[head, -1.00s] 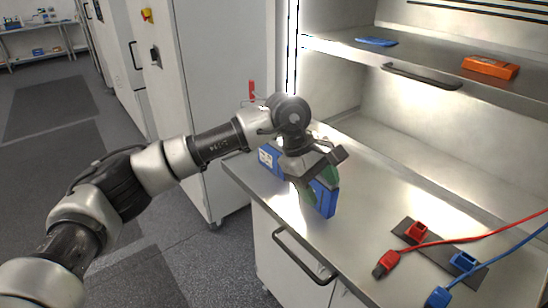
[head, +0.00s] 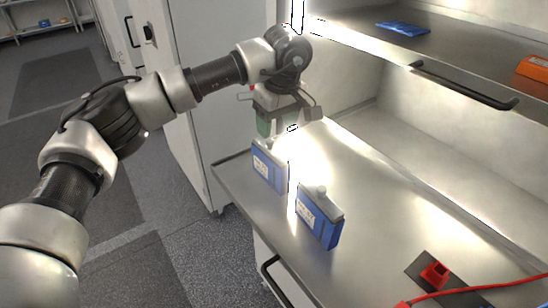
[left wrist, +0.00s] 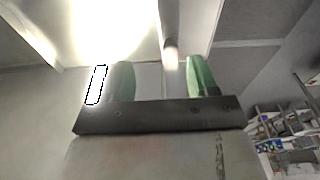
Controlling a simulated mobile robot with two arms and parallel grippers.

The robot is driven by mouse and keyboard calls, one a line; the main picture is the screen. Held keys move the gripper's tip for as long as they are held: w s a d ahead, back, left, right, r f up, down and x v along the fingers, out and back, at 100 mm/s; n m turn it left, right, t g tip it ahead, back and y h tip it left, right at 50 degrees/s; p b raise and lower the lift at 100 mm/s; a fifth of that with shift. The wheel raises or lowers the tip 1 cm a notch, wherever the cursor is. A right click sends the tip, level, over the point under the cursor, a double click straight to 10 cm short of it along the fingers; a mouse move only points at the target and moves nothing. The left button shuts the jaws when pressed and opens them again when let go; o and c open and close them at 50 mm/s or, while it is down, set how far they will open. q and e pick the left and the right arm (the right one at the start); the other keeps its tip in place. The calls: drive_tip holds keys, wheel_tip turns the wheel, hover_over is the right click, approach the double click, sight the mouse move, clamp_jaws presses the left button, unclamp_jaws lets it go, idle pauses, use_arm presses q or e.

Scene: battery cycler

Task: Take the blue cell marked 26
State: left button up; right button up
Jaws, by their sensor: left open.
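Two blue cells stand upright on the steel worktop in the head view. The rear left cell (head: 268,170) and the front right cell (head: 319,220) each carry a pale label. The labels are too small to read, so I cannot tell which is marked 26. My left gripper (head: 283,124) is open and empty, behind and above the rear cell, apart from both cells. In the left wrist view its green finger pads (left wrist: 161,80) stand wide apart with nothing between them. My right gripper is not in view.
A red socket (head: 434,274) and red cable lie at the front right. A shelf above holds a blue item (head: 403,28) and an orange box (head: 534,72). A grey cabinet stands behind my arm.

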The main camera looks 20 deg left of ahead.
sight(271, 148)
use_arm(q)
drive_tip(key=shift+s+a+f+p, duration=0.1)
drive_tip(key=shift+s+f+p, duration=0.15)
drive_tip(key=shift+f, duration=0.4)
drive_tip(key=shift+s+a+f+p, duration=0.15)
drive_tip(key=shift+s+f, duration=0.15)
drive_tip(key=shift+f, duration=0.6)
drive_tip(key=f+p, duration=0.2)
drive_tip(key=f, duration=0.1)
drive_tip(key=f+p, duration=0.1)
drive_tip(key=shift+w+a+f, duration=0.15)
drive_tip(key=shift+a+f, duration=0.05)
drive_tip(key=shift+a, duration=0.15)
drive_tip(key=shift+f, duration=0.25)
drive_tip(key=shift+c, duration=0.7)
drive_tip(key=c, duration=1)
drive_tip(key=shift+w, duration=0.1)
clamp_jaws()
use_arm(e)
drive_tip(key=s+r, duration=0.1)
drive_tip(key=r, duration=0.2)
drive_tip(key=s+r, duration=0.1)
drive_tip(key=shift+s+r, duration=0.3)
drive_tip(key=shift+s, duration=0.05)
